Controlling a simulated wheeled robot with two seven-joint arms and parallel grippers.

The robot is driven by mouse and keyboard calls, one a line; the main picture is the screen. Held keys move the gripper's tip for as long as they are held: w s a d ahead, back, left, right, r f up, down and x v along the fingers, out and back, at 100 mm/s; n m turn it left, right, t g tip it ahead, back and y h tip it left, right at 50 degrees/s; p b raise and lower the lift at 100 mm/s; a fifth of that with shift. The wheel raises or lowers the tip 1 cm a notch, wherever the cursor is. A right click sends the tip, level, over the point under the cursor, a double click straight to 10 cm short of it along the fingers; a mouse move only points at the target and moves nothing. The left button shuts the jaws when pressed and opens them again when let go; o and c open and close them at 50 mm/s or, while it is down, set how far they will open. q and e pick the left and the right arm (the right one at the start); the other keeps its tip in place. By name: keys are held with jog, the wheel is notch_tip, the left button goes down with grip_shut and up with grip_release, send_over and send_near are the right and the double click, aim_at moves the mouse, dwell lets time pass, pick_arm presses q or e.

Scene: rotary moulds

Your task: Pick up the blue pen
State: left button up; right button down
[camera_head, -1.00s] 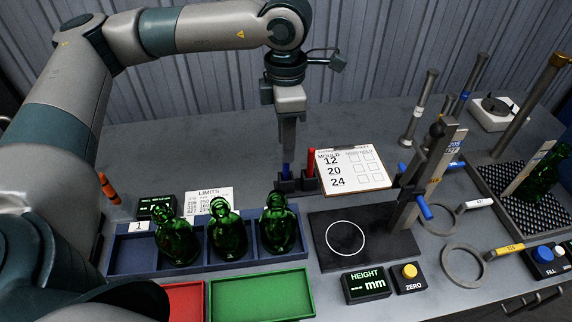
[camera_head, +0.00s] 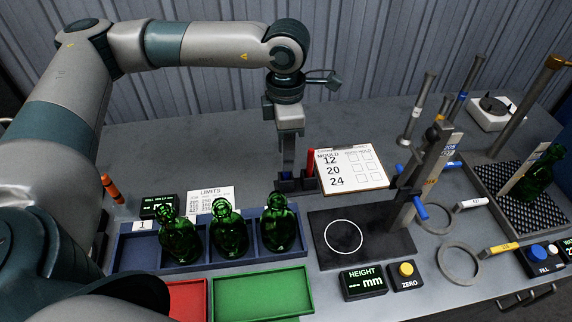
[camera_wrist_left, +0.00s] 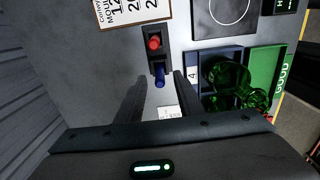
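The blue pen (camera_wrist_left: 160,77) stands in a small black holder (camera_wrist_left: 156,62), beside a red pen (camera_wrist_left: 153,43). My left gripper (camera_wrist_left: 162,82) is open, its fingers pointing down with one on each side of the blue pen and a gap showing to both. In the head view my left gripper (camera_head: 287,172) hangs over the holder and hides most of the blue pen. The red pen (camera_head: 311,160) stands upright just right of it. My right gripper is not in view.
A clipboard (camera_head: 351,168) lies right of the holder. A blue rack (camera_head: 137,252) with green bottles stands in front, with a green tray (camera_head: 262,297) nearer. A height gauge (camera_head: 425,180) stands to the right. The bench behind the gripper is clear.

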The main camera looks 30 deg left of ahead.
pick_arm(q)
jog(key=shift+f+p, duration=0.3)
jog(key=shift+f, duration=0.8)
grip_shut()
